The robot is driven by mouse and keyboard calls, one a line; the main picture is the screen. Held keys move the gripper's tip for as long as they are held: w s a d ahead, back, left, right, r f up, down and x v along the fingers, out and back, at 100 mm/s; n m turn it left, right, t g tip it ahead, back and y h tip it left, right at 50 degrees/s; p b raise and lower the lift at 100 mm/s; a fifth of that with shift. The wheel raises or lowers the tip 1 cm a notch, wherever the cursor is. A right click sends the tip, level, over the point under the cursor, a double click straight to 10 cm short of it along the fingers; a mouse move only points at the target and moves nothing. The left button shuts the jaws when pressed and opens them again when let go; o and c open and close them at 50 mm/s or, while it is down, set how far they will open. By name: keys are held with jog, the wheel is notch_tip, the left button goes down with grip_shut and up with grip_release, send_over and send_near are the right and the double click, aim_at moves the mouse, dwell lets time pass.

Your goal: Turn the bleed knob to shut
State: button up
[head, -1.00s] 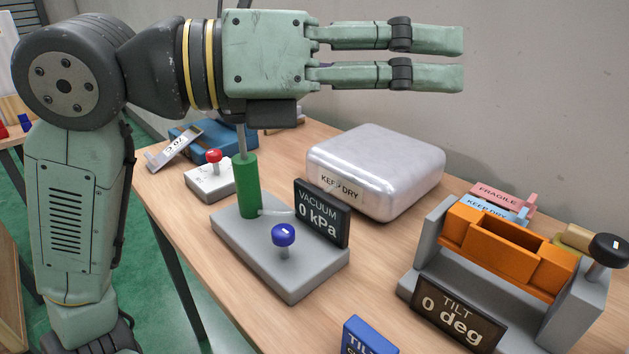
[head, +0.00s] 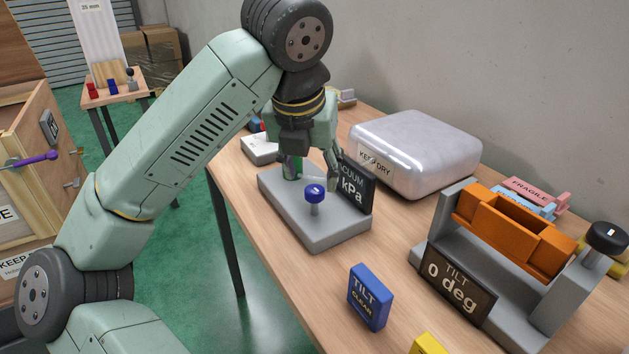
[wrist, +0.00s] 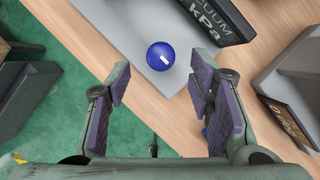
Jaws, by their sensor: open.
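The blue bleed knob (head: 314,193) stands on a short stem on the grey vacuum base (head: 325,236). In the wrist view the round knob (wrist: 160,56) shows a short white mark on top, slightly tilted. My gripper (wrist: 160,76) is open and empty, its purple-padded fingers left and right of the knob in that view. In the head view it points down behind the knob, apart from it, and partly hides the green cylinder. The black vacuum display (head: 357,184) stands behind the knob to the right. Its number is hidden; only "kPa" reads.
A silver "KEEP DRY" case (head: 416,150) stands behind the display. To the right is an orange tilt fixture (head: 510,232) with a black knob (head: 607,238) and a "0 deg" display. Bare wood lies between the base and the fixture.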

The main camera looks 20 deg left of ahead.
aim_at(314, 189)
jog(key=shift+p+x, duration=0.35)
jog(key=shift+x, duration=2)
jog(key=c, duration=1.1)
jog(key=shift+c, duration=0.2)
